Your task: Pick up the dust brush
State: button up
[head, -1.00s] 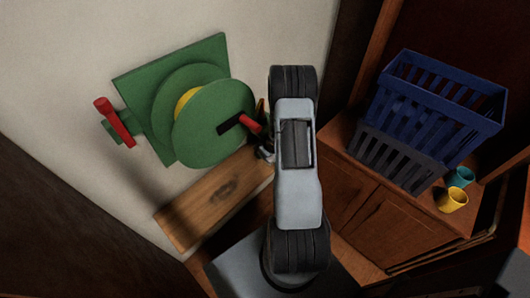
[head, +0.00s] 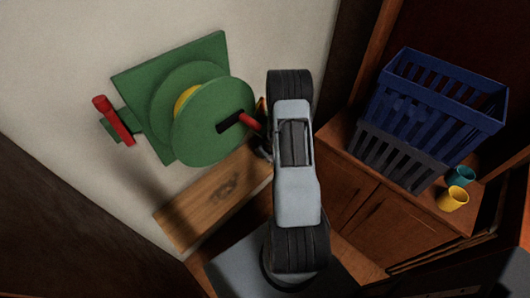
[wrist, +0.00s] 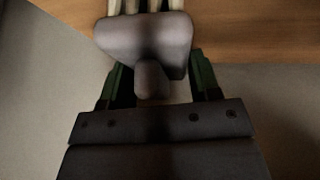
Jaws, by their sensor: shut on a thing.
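The dust brush (wrist: 143,38) shows at the top of the wrist view, with a grey rounded head, pale bristles at the upper edge and a short grey handle pointing toward my gripper. My gripper (wrist: 153,78) is shut on the brush, with the handle between its two dark green fingers. Dark shadow hides the exact contact. In the head view my arm covers the brush and most of the gripper.
A green hose reel (head: 212,122) with red handles is on the pale wall at left. A wooden board (head: 205,205) lies below it. A wooden cabinet (head: 370,215) at right carries a blue crate (head: 435,105), a teal cup (head: 460,176) and a yellow cup (head: 453,199).

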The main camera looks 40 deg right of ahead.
jog(key=shift+c, duration=0.9)
jog(key=shift+s+r, duration=0.1)
jog(key=shift+s, duration=0.1)
jog(key=s+a+b, duration=0.2)
jog(key=s+b, duration=0.1)
jog(key=s, duration=1.4)
jog(key=shift+s, duration=0.25)
